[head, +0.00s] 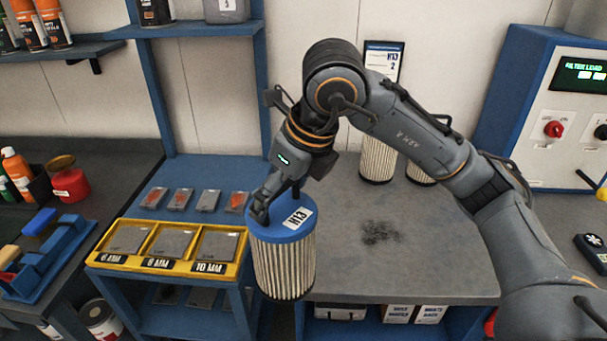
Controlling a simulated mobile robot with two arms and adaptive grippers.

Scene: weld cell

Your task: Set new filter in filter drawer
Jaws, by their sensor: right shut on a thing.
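My right gripper (262,208) is shut on the blue top of a pleated filter (283,265) labelled H13. The filter hangs upright in front of the grey bench edge, just right of the yellow tray. Two more pleated filters stand at the back of the bench, one (378,160) beneath a sign and one (421,171) partly hidden by my right arm. A blue and white machine (549,100) with a green "FILTER LOAD" display stands at the right. I cannot make out an open filter drawer. My left gripper is not in view.
The yellow tray (170,271) holds plates in slots marked 6, 8 and 10 mm. Several small plates (181,199) lie behind it. The grey bench (400,262) is mostly clear, with a dark smudge. Boxes (414,314) sit on the shelf below. Spray cans (52,24) stand upper left.

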